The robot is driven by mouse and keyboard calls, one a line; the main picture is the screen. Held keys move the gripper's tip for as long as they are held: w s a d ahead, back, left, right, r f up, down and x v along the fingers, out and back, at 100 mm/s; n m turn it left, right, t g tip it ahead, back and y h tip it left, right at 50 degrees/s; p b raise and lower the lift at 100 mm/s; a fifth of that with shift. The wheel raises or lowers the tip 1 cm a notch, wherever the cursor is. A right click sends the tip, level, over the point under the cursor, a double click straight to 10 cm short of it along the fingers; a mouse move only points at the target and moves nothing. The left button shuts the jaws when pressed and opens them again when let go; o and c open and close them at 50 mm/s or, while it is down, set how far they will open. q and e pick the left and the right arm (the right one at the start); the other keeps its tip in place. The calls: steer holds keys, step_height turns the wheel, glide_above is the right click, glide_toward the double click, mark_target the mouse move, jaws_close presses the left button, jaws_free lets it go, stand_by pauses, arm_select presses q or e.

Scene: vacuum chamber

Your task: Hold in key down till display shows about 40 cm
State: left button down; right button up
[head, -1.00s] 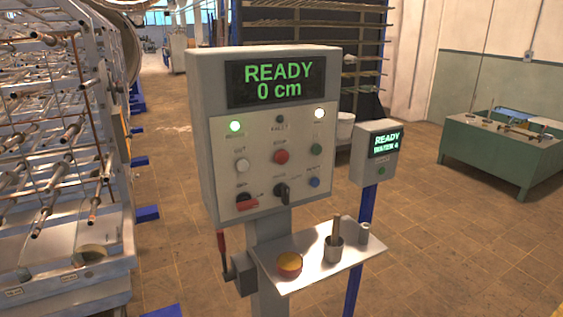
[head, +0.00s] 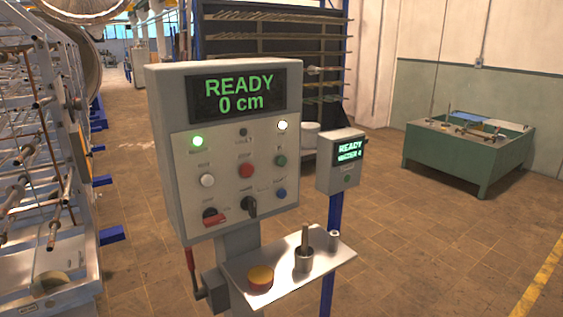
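The control panel (head: 160,150) is a grey box on a post, left of the middle in the head view. Its display (head: 238,95) reads "READY 0 cm" in green. Below are two lit lamps, a white button (head: 207,180), a red button (head: 246,170), a green button (head: 280,160), a blue button (head: 281,194), a black selector switch (head: 250,207) and a black switch with a red tag (head: 215,219). The small labels are too blurred to tell which is the in key. Neither of my grippers is in view.
A smaller box (head: 338,180) reads "READY". A metal rack (head: 30,200) stands left, a green table (head: 440,160) right.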

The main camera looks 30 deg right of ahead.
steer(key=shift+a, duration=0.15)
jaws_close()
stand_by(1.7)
